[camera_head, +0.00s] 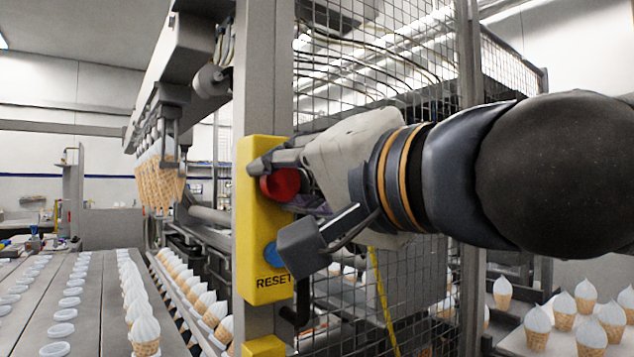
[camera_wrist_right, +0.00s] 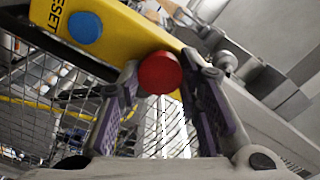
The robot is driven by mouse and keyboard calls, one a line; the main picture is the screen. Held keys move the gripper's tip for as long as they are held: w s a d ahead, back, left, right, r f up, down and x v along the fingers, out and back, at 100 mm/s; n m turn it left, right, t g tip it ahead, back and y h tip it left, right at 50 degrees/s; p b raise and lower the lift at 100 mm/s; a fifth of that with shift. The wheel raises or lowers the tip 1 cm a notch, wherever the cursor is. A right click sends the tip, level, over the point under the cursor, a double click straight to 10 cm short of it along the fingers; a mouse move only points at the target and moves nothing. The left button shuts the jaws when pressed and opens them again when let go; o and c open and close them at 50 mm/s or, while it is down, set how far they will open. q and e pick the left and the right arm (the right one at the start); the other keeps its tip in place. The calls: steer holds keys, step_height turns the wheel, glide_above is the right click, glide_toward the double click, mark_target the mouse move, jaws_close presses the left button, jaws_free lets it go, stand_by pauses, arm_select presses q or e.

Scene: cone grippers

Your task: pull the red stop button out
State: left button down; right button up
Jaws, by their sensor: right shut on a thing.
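The red stop button (camera_head: 281,184) is round and sits on the upper part of the yellow control box (camera_head: 258,215). In the right wrist view the red button (camera_wrist_right: 160,73) lies between the fingertips, against the yellow box (camera_wrist_right: 115,27). My right gripper (camera_head: 284,180) reaches in from the right and is shut on the button, one finger on each side of it. It also shows in the right wrist view (camera_wrist_right: 161,78). Part of the button is hidden by the fingers in the head view. My left gripper is not in view.
A blue RESET button (camera_head: 271,254) is lower on the box, near my right wrist camera (camera_head: 308,246). The box is on a grey post (camera_head: 262,70) beside a wire mesh guard (camera_head: 420,290). Ice cream cones (camera_head: 141,310) stand on the conveyor at left and on a table (camera_head: 520,343) at right.

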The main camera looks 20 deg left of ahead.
steer(key=shift+s+d, duration=0.3)
steer(key=shift+d, duration=0.05)
stand_by(0.4)
steer(key=shift+s+f, duration=0.1)
steer(key=shift+f, duration=0.05)
stand_by(0.7)
steer(key=o, duration=1.1)
steer(key=shift+d, duration=0.1)
steer(key=shift+s+d, duration=0.35)
steer(key=shift+d, duration=0.05)
steer(key=shift+w+a, duration=0.2)
steer(key=v, duration=0.7)
